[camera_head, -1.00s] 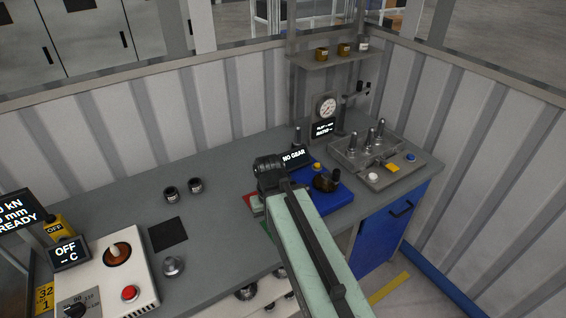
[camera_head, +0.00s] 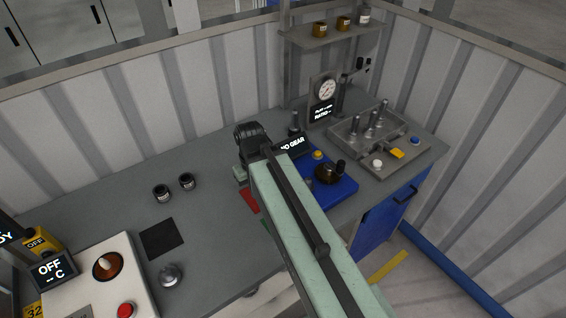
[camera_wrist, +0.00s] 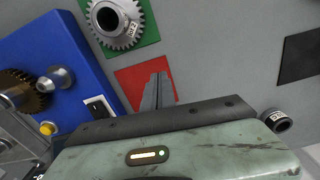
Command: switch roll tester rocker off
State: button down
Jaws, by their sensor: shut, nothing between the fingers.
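The roll tester is a blue base (camera_head: 335,190) with a brown gear on a spindle, a yellow button and a small display reading "NO GEAR" (camera_head: 291,145). In the wrist view, its blue base (camera_wrist: 60,50) is at the left. A small black-and-white rocker switch (camera_wrist: 98,107) sits on the base's near edge, partly behind my gripper's housing. My gripper (camera_wrist: 160,88) is shut and empty, its fingers over the red square, to the right of the rocker and apart from it. In the head view the fingertips are hidden behind my arm.
In the wrist view, a steel gear (camera_wrist: 118,22) lies on a green square beside the red square (camera_wrist: 135,85). A fixture with upright pins (camera_head: 370,135) stands right of the tester. A white heater panel (camera_head: 90,280) and two dark cylinders (camera_head: 175,188) stand left.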

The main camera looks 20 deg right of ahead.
jog(key=w+d+r+n+p, duration=0.3)
jog(key=d+r+n+p, duration=0.2)
jog(key=n, duration=0.4)
jog(key=w+d+r+n+t+p, duration=0.1)
jog(key=w+d+r+n+p, duration=0.2)
jog(key=d+r+n+p, duration=0.2)
jog(key=d+r+n, duration=0.2)
jog(key=d+n, duration=0.2)
jog(key=n, duration=0.1)
jog(key=shift+w+t+p, duration=0.3)
jog(key=shift+a, duration=0.1)
jog(key=f+b, duration=0.4)
jog(key=w+f+b, duration=0.1)
jog(key=f+b, duration=0.4)
jog(key=w+f+b, duration=0.1)
jog(key=f+b, duration=0.4)
jog(key=shift+a, duration=0.2)
jog(key=shift+r, duration=0.1)
